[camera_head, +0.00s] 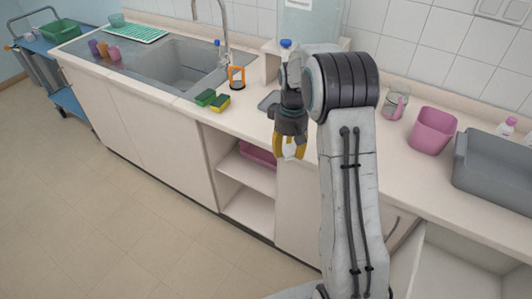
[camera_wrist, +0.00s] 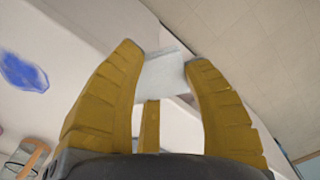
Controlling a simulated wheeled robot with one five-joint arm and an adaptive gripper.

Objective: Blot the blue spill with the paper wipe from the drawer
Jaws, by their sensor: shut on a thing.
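My gripper (camera_head: 290,154) has yellow fingers and hangs in front of the counter's front edge, pointing down. In the wrist view my gripper (camera_wrist: 160,75) is shut on a white paper wipe (camera_wrist: 162,73), held between the fingertips. A bit of the white wipe also shows in the head view (camera_head: 290,149). The blue spill (camera_wrist: 24,72) lies on the pale counter at the left of the wrist view, apart from the gripper and the wipe. I cannot make out the spill in the head view, where my arm covers part of the counter.
The sink (camera_head: 180,66) is at left. Open shelves (camera_head: 246,171) are below. The floor (camera_head: 110,220) is clear.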

